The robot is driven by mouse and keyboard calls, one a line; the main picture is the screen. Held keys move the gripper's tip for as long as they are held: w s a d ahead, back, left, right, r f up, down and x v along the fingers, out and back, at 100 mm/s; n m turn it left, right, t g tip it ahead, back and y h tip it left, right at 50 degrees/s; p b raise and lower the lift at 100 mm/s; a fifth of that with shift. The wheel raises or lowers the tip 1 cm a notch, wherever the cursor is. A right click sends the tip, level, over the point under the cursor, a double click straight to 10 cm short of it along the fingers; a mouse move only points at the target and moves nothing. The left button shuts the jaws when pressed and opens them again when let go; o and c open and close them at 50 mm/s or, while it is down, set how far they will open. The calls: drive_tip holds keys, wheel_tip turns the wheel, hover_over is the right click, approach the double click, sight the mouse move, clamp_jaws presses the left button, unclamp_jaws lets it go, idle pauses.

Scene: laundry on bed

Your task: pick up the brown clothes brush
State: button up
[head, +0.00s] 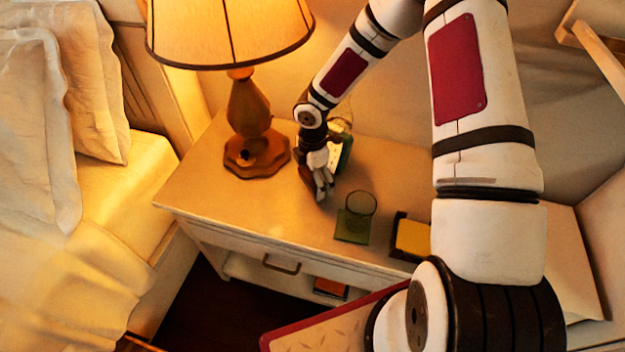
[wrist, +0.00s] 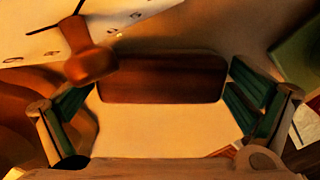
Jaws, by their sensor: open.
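In the wrist view, a dark brown rectangular block, which looks like the clothes brush (wrist: 160,78), lies on the pale nightstand top. My gripper (wrist: 162,100) is open, with one green-padded finger left of the block and one right of it. A small gap shows between each finger and the block's ends, and nothing is held. In the head view, my gripper (head: 322,190) is low over the nightstand, right of the lamp base. I cannot make out the brush there; my gripper and arm may hide it.
The lamp (head: 252,110) stands close left of my gripper. A greenish glass (head: 359,204) on a green coaster (head: 352,230) and a yellow-topped dark item (head: 411,238) stand to the right. The nightstand (head: 215,185) has bare room at its front left. The bed (head: 110,200) is further left.

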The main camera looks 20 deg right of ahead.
drive_tip(key=c, duration=1)
drive_tip(key=shift+r, duration=0.1)
drive_tip(key=shift+c, duration=0.2)
